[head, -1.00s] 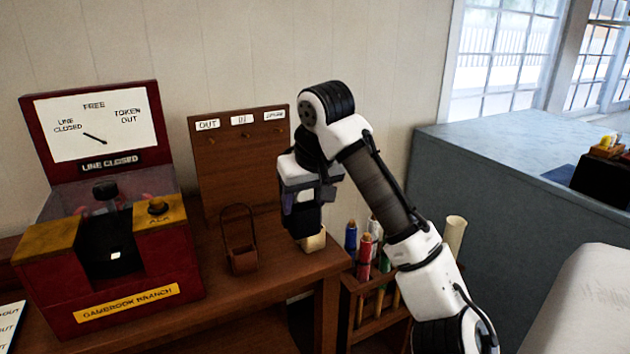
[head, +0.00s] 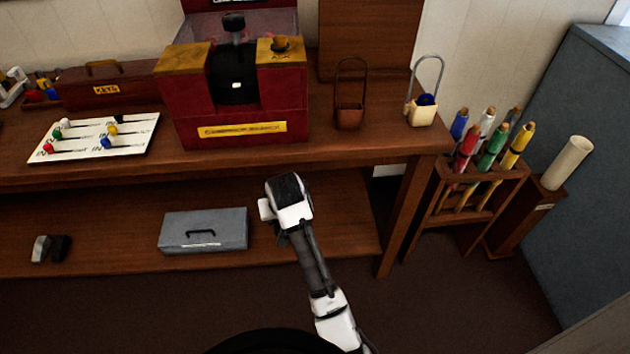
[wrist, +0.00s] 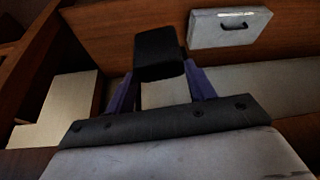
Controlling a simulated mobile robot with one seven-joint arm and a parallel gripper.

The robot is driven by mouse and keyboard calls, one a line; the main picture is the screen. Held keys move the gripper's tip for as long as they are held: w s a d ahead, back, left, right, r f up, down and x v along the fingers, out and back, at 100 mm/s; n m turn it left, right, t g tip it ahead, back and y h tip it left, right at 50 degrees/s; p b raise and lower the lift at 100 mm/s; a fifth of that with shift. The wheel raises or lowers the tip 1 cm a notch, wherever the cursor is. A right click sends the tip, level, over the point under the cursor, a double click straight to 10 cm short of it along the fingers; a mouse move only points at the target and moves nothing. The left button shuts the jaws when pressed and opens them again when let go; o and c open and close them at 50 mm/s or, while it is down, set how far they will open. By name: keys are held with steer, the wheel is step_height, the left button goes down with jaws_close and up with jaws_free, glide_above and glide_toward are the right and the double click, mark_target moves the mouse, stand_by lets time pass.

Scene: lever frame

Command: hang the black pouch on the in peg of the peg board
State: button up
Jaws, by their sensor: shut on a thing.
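My gripper (wrist: 158,72) has its two purple fingers closed on a black block-like thing in the wrist view, which I take to be the black pouch (wrist: 159,48). No carrying loop of it can be made out. In the head view my arm's end is in front of the desk, below the top's edge; the fingers and the pouch cannot be made out there. The wooden peg board (head: 370,40) stands at the back of the desk, with only its lower part in view. Its pegs and labels, the in peg among them, are out of the frame.
A brown pouch (head: 350,116) and a cream pouch (head: 420,112) stand on the desk with loops up. A red instrument (head: 240,115) is left of them. A grey box (head: 204,231) lies on the lower shelf. A flag rack (head: 478,190) stands at right.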

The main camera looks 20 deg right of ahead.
steer(key=w+a+f, duration=0.1)
steer(key=a+f, duration=0.8)
steer(key=f, duration=0.3)
steer(key=shift+w+a+n, duration=0.25)
steer(key=shift+a+n, duration=0.15)
